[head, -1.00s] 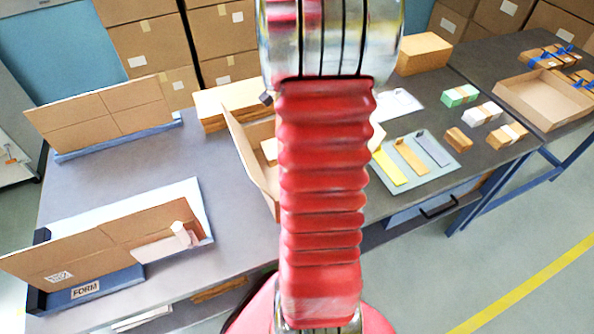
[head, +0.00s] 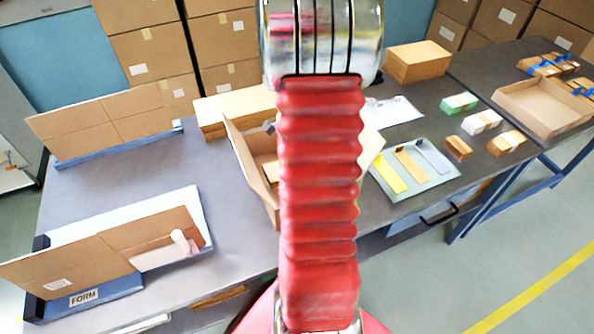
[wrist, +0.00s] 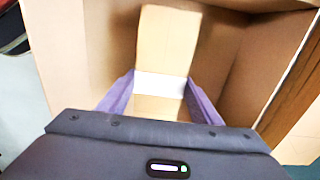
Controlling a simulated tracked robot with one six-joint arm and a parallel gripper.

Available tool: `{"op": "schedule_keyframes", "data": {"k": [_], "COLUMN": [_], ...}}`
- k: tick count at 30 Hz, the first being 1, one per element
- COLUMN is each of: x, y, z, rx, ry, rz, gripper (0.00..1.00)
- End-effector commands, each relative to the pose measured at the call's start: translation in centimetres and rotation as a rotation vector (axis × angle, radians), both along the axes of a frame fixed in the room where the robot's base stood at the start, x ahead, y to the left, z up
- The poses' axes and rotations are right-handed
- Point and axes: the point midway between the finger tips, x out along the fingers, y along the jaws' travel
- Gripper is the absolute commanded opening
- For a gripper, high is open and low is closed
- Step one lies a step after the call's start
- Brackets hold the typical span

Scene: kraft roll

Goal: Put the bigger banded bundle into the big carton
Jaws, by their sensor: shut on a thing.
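The big carton (head: 247,165) stands open on the near table in the head view, partly hidden behind my arm. Its brown walls (wrist: 265,60) surround my gripper's view in the wrist view. My gripper (wrist: 160,100) is shut on a kraft-brown bundle (wrist: 166,40) with a white band, between its two purple fingers. The held bundle is over or inside the carton; I cannot tell whether it touches the bottom. In the head view my arm hides the gripper.
Smaller banded bundles, green (head: 459,102), white (head: 482,121) and brown (head: 506,142), lie on the right of the table. A grey tray (head: 425,178) with coloured strips is right of the carton. Upright cardboard panels stand on the left. The table's middle left is clear.

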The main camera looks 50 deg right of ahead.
Motion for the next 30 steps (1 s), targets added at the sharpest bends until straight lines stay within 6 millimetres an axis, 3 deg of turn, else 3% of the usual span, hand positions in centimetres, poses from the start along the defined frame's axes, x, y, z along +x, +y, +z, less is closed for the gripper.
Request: {"op": "schedule_keyframes", "data": {"k": [9,21,22,30], "x": [-0.1,-0.1,-0.1,-0.1], "y": [0.1,0.0,0.0,0.0], "z": [-3.4,-3.8,-3.8,-3.8], "rx": [0.002,0.0,0.001,0.001], "ry": [0.002,0.0,0.001,0.001], "rz": [-0.001,-0.001,-0.001,-0.001], "gripper": [0.31,0.31,0.59,0.77]}}
